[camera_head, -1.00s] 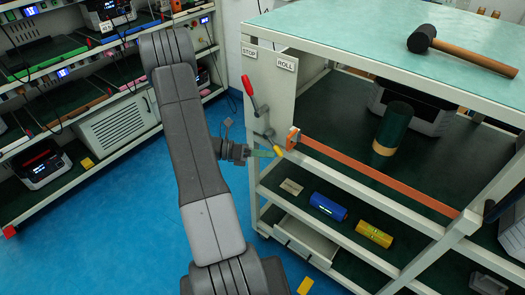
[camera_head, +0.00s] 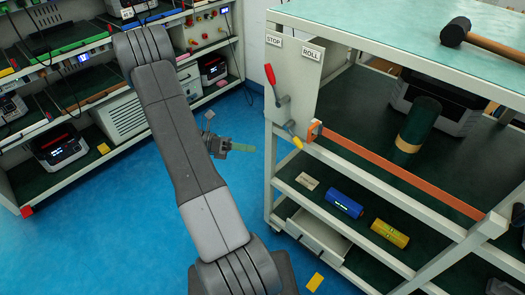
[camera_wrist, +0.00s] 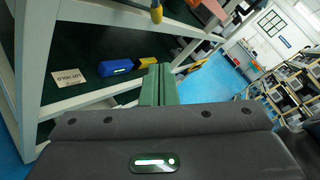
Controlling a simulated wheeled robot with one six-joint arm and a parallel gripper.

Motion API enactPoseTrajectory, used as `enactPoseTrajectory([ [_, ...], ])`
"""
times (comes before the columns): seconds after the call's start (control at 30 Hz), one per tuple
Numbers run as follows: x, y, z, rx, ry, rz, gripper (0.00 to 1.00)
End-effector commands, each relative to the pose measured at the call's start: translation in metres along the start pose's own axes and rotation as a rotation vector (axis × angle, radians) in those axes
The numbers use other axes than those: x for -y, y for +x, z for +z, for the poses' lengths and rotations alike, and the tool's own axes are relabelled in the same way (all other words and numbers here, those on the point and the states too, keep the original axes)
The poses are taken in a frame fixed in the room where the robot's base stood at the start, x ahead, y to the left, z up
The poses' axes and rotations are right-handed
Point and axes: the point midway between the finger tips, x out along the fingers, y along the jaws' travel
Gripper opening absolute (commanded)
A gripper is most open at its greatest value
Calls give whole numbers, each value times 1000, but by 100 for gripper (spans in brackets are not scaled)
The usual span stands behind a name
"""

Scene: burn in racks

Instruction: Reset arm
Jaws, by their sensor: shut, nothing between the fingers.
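My gripper (camera_head: 243,147) is shut and empty, its green fingers together. In the head view it hangs over the blue floor, left of the workbench cart (camera_head: 372,179) and apart from it. In the wrist view my gripper (camera_wrist: 159,82) points toward the cart's lower shelf. Two levers, one red (camera_head: 270,74) and one yellow-tipped (camera_head: 297,141), stick out from the cart's end panel under the STOP and ROLL labels.
The cart shelf holds a blue block (camera_head: 344,204), a yellow block (camera_head: 390,233) and a card (camera_head: 307,181). A hammer (camera_head: 485,40) lies on top. An orange bar (camera_head: 400,175) spans the cart. Racks with equipment (camera_head: 120,115) stand at left. Blue floor lies between.

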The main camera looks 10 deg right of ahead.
Motion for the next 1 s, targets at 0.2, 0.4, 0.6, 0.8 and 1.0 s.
enactPoseTrajectory([
  [0.2, 0, -14, 0, -1, 1, 0, 0],
  [0.4, 1, -15, 0, -1, 1, -1, 0],
  [0.6, 1, -15, 0, -1, 1, -1, 0],
  [0.8, 1, -10, 1, -1, 0, -2, 0],
  [1.0, 1, 17, 0, -2, -1, -5, 0],
])
